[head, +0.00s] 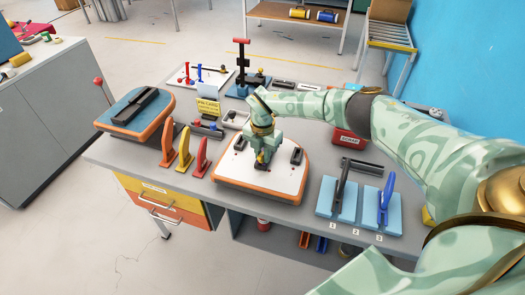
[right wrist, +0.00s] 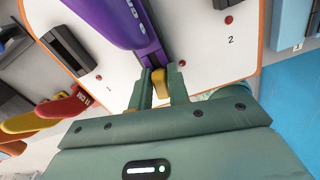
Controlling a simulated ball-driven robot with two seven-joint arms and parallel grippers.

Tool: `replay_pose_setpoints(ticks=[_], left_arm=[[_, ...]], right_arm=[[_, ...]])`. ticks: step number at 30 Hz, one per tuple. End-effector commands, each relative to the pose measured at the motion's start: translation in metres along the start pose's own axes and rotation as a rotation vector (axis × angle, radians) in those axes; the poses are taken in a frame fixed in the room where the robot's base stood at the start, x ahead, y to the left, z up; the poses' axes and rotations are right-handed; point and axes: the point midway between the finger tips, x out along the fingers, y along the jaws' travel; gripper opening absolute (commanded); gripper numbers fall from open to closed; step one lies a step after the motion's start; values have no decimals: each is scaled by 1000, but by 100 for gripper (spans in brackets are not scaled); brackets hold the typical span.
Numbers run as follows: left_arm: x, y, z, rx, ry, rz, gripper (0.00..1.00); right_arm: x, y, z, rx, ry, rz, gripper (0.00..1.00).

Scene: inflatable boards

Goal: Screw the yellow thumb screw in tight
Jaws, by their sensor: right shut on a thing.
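My right gripper (head: 263,152) points down over the middle of a white inflatable board (head: 228,177) with an orange rim. In the right wrist view its two fingers (right wrist: 160,90) are shut on the yellow thumb screw (right wrist: 160,78), one finger on each side. The screw sits at the end of a purple fin (right wrist: 112,18), in line with it. The board's white face (right wrist: 118,92) shows around them. How deep the screw sits is hidden by the fingers. In the head view the gripper hides most of the fin and screw. My left gripper is not in view.
Orange, yellow and red fins (head: 201,157) stand left of the board. Two blue plates with levers (head: 337,200) lie to its right. A blue board with an orange rim (head: 118,104) lies at the left corner.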

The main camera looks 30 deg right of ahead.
Motion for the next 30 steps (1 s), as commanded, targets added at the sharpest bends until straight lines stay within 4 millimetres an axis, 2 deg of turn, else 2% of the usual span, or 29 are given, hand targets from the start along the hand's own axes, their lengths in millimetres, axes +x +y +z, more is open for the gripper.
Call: replay_pose_setpoints(ticks=[14, 24, 30], left_arm=[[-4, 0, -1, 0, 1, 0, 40], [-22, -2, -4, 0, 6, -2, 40], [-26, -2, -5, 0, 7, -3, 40]], right_arm=[[-2, 0, 1, 47, -2, 3, 0], [-4, 0, 1, 251, -2, 4, 0], [-2, -1, 1, 330, -1, 3, 0]])
